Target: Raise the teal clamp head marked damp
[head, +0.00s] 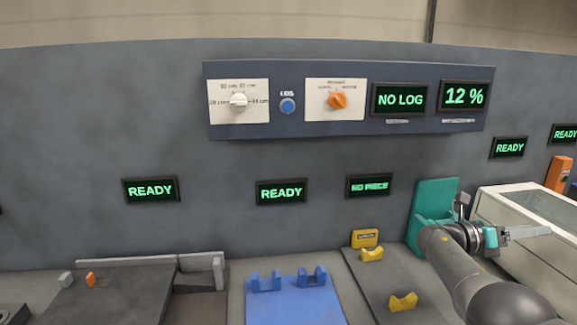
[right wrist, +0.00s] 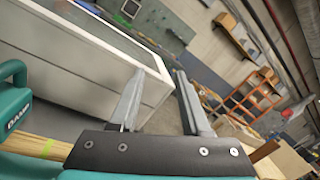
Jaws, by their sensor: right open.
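The teal clamp (head: 432,205) stands upright against the back wall at the right in the head view, partly hidden by my right arm. In the right wrist view, the teal part marked DAMP (right wrist: 14,112) is at the left edge, with a looped handle above the label. More teal shows along the bottom edge. My right gripper (head: 530,232) is open and empty, its fingers pointing right, beside the clamp. In the right wrist view its fingers (right wrist: 160,100) spread apart with nothing between them, pointing away from the DAMP label. My left gripper is out of view.
A white cabinet with a glass lid (head: 535,215) stands right of the clamp, close to my gripper. Pale wood (right wrist: 38,146) lies below the DAMP label. Yellow supports (head: 403,301) and a blue cradle (head: 290,300) are to the left. The control panel (head: 345,98) reads NO LOG and 12 %.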

